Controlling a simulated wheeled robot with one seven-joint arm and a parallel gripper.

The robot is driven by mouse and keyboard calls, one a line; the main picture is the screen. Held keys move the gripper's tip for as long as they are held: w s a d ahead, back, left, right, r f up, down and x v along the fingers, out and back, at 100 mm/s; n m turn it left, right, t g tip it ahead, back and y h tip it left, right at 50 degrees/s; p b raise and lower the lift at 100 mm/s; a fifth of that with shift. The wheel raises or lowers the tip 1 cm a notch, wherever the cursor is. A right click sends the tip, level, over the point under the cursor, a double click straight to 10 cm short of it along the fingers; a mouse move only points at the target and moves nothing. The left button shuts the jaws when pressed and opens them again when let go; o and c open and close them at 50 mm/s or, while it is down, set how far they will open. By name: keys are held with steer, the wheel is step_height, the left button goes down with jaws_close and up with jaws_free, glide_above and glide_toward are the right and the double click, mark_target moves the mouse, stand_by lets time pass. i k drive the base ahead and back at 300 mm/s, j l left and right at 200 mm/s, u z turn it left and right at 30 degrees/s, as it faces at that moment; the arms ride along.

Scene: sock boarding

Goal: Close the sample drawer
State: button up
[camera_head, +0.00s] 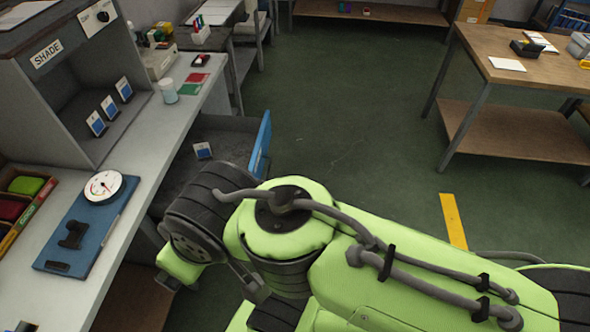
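The sample drawer (215,133) stands open, pulled out to the right from under the grey bench. Its blue front panel (262,147) stands upright at the outer end, and a small white and blue sample card (203,150) is inside. My green and black arm reaches in from the lower right and covers the near part of the drawer. My gripper (168,280) is mostly hidden below the wrist, at the near side of the drawer and close to the bench edge. Its fingertips do not show clearly, and I cannot tell whether it touches anything.
The bench (150,135) holds a grey shade booth (75,85), a round dial gauge on a blue plate (90,225), a white cup (168,91) and colour cards. A wooden table (520,75) stands at the upper right. Green floor (350,110) beyond the drawer front is clear.

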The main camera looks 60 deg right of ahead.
mark_target(240, 141)
steer(key=k+z, duration=0.1)
steer(key=z, duration=0.35)
steer(key=l+z, duration=0.15)
steer(key=z, duration=0.3)
steer(key=k+l+z, duration=0.1)
steer(key=z, duration=0.4)
steer(key=i+j+u, duration=0.15)
steer(key=i+u, duration=0.45)
steer(key=u, duration=0.15)
